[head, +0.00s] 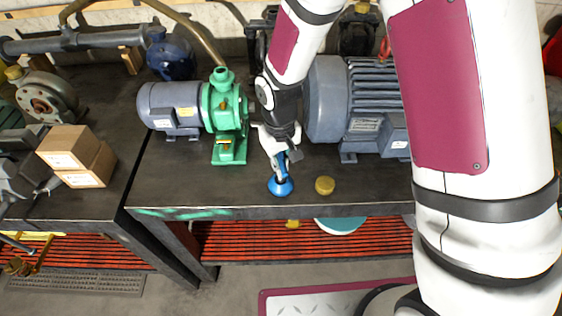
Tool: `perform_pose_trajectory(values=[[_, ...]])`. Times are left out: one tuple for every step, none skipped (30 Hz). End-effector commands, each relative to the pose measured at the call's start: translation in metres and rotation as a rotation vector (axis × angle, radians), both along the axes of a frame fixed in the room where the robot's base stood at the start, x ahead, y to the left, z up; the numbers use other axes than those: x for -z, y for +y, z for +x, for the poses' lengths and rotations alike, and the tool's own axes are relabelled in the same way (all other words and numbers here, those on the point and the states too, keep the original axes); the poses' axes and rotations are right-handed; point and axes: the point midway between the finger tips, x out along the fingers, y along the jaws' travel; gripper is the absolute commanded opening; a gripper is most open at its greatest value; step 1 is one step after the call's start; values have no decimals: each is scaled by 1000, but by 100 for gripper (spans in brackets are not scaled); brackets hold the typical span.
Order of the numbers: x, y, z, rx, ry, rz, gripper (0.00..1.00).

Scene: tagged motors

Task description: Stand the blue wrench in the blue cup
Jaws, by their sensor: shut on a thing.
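My gripper (283,158) points down over the front part of the dark bench, shut on the blue wrench (279,166). Only a short blue length of the wrench shows around the fingers, slanting a little from vertical. The blue cup (280,189) stands on the bench directly below, near the front edge. The wrench's lower end overlaps the cup's opening in the head view. I cannot tell whether it is inside the cup or just above it, or whether it touches the bottom.
A green pump with grey motor (225,115) stands to the left, and a big grey motor (352,105) behind right. Cardboard boxes (76,152) sit on the left bench. The bench's front edge is close.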

Motion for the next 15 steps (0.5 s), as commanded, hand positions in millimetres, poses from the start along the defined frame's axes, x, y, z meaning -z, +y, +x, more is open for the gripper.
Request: perform_pose_trajectory(values=[[1, 0, 0, 0, 0, 0, 0], [2, 0, 0, 0, 0, 0, 0], [3, 0, 0, 0, 0, 0, 0], [4, 0, 0, 0, 0, 0, 0], [4, 0, 0, 0, 0, 0, 0], [5, 0, 0, 0, 0, 0, 0], [6, 0, 0, 0, -1, 0, 0], [6, 0, 0, 0, -1, 0, 0], [7, 0, 0, 0, -1, 0, 0], [8, 0, 1, 0, -1, 0, 0], [9, 0, 0, 0, -1, 0, 0], [10, 0, 0, 0, -1, 0, 0], [10, 0, 0, 0, -1, 0, 0], [11, 0, 0, 0, -1, 0, 0], [12, 0, 0, 0, -1, 0, 0]])
